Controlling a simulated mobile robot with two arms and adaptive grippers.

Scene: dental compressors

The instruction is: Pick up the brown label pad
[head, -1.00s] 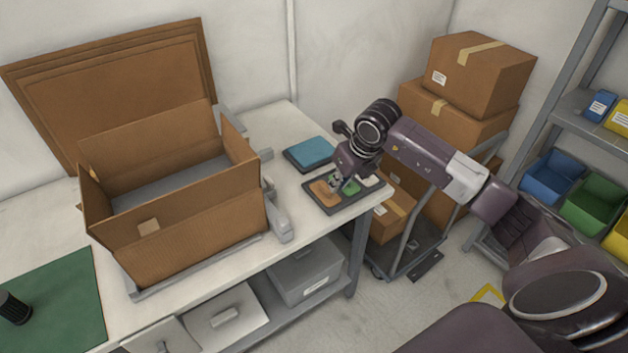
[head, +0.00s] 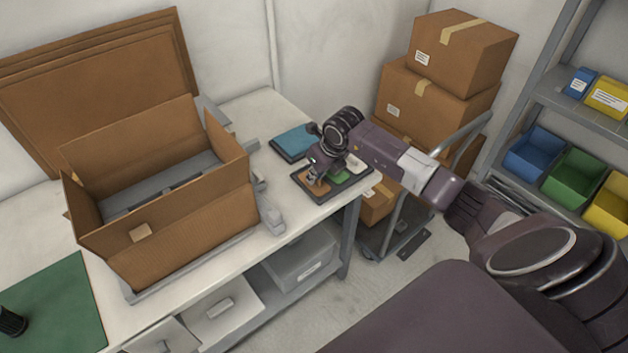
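The brown label pad (head: 316,188) lies in the left part of a dark tray (head: 337,190) near the right end of the workbench. A green pad (head: 336,175) and a white pad (head: 356,164) share the tray. My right gripper (head: 318,180) points down right over the brown pad and hides part of it. The fingers are small here, and I cannot tell whether they are open or touch the pad. My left gripper is not in view.
A teal pad stack (head: 294,142) lies behind the tray. A large open cardboard box (head: 180,220) stands left on the bench (head: 282,255). Stacked cartons (head: 462,62) on a cart stand right of the bench. A shelf with coloured bins (head: 573,177) is further right.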

